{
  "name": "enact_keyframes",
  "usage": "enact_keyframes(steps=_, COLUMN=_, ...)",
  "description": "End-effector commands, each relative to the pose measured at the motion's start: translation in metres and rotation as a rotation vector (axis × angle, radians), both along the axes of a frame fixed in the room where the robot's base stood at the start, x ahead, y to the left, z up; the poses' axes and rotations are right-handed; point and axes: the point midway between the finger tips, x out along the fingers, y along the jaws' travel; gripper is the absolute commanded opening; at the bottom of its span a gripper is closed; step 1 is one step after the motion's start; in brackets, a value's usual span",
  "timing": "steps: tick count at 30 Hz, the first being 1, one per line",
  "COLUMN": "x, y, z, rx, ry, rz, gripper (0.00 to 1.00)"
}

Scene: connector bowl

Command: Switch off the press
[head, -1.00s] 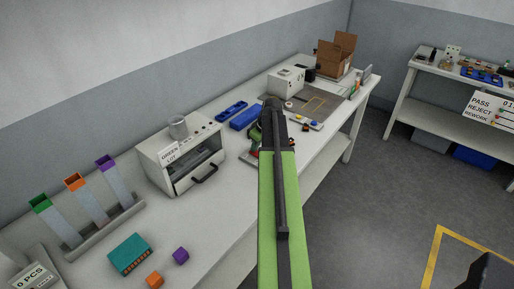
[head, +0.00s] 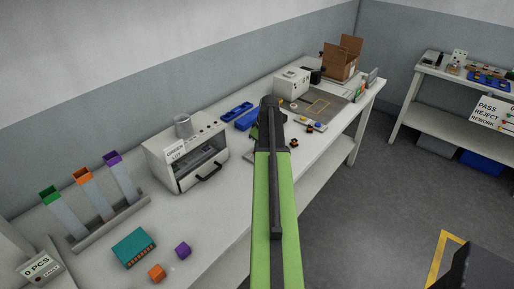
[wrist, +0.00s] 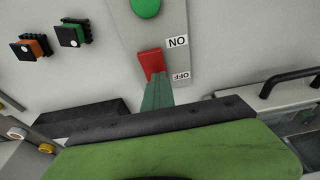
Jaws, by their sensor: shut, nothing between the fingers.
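In the wrist view a pale grey plate carries a red switch (wrist: 152,63), with ON and OFF labels beside it and a green round button (wrist: 145,7) farther up. The ON label is on the far side and the OFF label on the side nearer my gripper. My gripper (wrist: 157,95) is shut, its narrow teal fingers at the near end of the red switch; I cannot tell whether they touch it. In the head view my gripper (head: 268,106) is over the bench, and my arm hides the press.
An orange connector (wrist: 30,46) and a green connector (wrist: 73,34) lie beside the plate. A white oven (head: 188,155) with a black handle stands to the left in the head view. Blue trays (head: 240,115) lie behind my gripper.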

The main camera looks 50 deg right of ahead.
Motion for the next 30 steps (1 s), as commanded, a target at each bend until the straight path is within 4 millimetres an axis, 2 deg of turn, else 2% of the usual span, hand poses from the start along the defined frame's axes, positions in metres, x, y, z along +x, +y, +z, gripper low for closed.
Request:
enact_keyframes(steps=1, x=-0.008, y=0.003, z=-0.003, rx=0.008, ry=0.015, rz=0.001, gripper=0.00)
enact_keyframes(steps=6, x=-0.019, y=0.000, z=-0.003, rx=0.004, ry=0.020, rz=-0.002, gripper=0.00)
enact_keyframes(steps=19, x=-0.022, y=-0.002, z=0.003, rx=0.004, ry=0.019, rz=-0.005, gripper=0.00)
enact_keyframes(steps=23, x=-0.022, y=0.000, z=0.020, rx=0.003, ry=0.014, rz=-0.004, gripper=0.00)
enact_keyframes(steps=28, x=-0.022, y=0.005, z=0.056, rx=0.001, ry=0.005, rz=-0.001, gripper=0.00)
enact_keyframes(steps=30, x=-0.030, y=0.003, z=0.072, rx=0.001, ry=0.005, rz=-0.004, gripper=0.00)
